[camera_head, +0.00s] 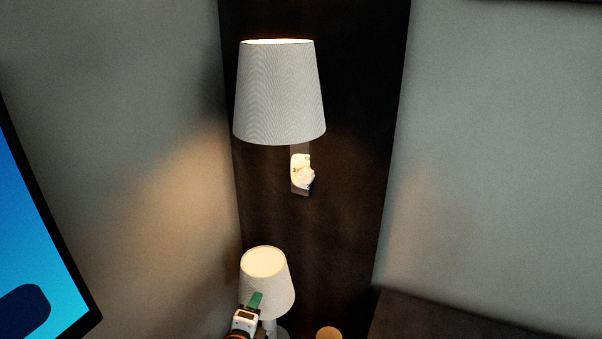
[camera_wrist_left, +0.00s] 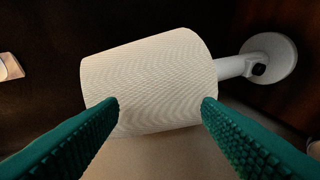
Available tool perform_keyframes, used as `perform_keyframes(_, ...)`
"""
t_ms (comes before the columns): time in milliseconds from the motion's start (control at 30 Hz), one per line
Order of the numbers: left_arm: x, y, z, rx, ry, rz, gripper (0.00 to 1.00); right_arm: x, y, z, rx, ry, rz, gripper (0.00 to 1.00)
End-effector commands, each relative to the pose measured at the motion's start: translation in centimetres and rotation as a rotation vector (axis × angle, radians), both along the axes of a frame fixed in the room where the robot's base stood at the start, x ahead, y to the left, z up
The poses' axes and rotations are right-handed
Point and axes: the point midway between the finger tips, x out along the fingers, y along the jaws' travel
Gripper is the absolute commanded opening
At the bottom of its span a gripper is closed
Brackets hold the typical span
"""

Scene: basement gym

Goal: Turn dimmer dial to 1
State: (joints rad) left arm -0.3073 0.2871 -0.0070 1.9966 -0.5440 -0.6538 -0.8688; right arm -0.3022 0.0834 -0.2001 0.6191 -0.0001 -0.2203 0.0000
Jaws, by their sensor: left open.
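The dimmer dial (camera_head: 307,176) is a small white knob on a pale wall plate, on the dark panel below the large lampshade in the head view. Its marks are too small to read. My left gripper (camera_head: 254,302) is low in the head view, in front of the small lamp, below and left of the dial and apart from it. In the left wrist view its two green fingers (camera_wrist_left: 161,103) are spread with nothing held between them. A pale piece at that view's left edge (camera_wrist_left: 11,67) may be the dial's plate; I cannot tell. My right gripper is not in view.
A large white lampshade (camera_head: 280,92) hangs just above the dial. A small lit lamp (camera_head: 266,280) stands below; its shade (camera_wrist_left: 150,75) lies beyond my left fingers in the wrist view. A blue screen (camera_head: 35,235) is at left. The dark panel right of the dial is clear.

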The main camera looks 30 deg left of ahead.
Motion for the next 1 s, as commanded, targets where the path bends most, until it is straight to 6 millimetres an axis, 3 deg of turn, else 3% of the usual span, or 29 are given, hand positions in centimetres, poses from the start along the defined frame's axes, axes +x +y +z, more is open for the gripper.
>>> perform_keyframes(33,0.7,0.5,3.9,0.107,-0.049,-0.028,0.59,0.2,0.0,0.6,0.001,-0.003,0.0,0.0)
perform_keyframes(100,1.5,1.0,7.7,0.275,-0.099,-0.067,0.59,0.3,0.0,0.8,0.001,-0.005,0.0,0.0)
perform_keyframes(267,4.5,1.9,12.9,0.773,-0.172,-0.199,0.59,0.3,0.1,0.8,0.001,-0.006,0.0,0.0)
perform_keyframes(500,7.8,1.5,20.3,1.666,-0.216,-0.331,0.59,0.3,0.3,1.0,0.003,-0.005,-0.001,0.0)
perform_keyframes(600,8.6,1.2,21.7,1.976,-0.207,-0.362,0.59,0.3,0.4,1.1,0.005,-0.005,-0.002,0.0)
perform_keyframes(700,9.0,1.0,22.3,2.174,-0.193,-0.379,0.59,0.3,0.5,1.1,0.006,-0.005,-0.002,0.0)
perform_keyframes(867,9.8,0.8,22.8,2.289,-0.184,-0.388,0.59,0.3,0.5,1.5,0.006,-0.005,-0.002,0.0)
perform_keyframes(1000,11.6,0.4,23.6,2.29,-0.185,-0.388,0.59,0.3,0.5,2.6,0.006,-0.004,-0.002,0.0)
